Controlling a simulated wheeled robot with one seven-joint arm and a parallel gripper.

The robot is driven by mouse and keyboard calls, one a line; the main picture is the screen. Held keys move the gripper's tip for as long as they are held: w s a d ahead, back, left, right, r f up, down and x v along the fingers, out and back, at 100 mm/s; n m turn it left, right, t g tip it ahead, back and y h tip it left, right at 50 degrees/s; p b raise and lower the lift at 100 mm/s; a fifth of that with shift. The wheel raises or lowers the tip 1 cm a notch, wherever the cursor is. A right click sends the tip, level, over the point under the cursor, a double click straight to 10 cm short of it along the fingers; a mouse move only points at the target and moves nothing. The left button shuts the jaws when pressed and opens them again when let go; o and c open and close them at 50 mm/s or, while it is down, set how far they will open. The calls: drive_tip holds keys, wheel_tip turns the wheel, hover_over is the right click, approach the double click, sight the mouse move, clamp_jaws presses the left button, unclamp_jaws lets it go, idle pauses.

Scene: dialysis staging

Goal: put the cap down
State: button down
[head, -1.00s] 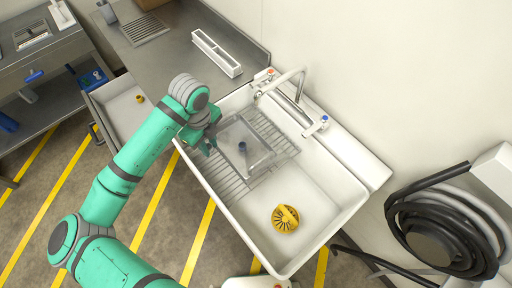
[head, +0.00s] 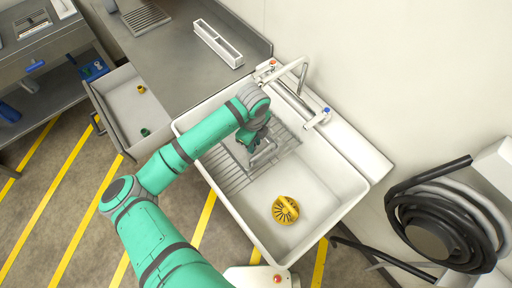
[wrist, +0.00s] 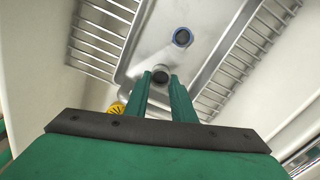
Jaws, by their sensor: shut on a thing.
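My gripper (head: 251,147) reaches down over the wire rack in the white sink. In the wrist view my gripper (wrist: 161,82) has its two green fingers close together on a small dark round cap (wrist: 161,74), seen between the fingertips. A grey tray (wrist: 205,20) lies below the fingers; I cannot tell whether the cap touches it. A dark piece with a blue rim (wrist: 182,37) stands in the tray, just beyond the held cap. In the head view my arm hides the cap and most of the tray.
The white sink (head: 318,205) holds the wire rack (head: 226,174) and a yellow slotted round piece (head: 286,210). A tap (head: 300,75) stands at its back edge. An open drawer (head: 118,104) at left holds small yellow and green pieces. A black hose (head: 430,225) hangs at right.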

drive_tip(key=shift+d+f, duration=0.4)
drive_tip(key=shift+f, duration=1.6)
drive_tip(key=shift+f, duration=0.15)
drive_tip(key=c, duration=1.5)
unclamp_jaws()
drive_tip(key=shift+r, duration=3.95)
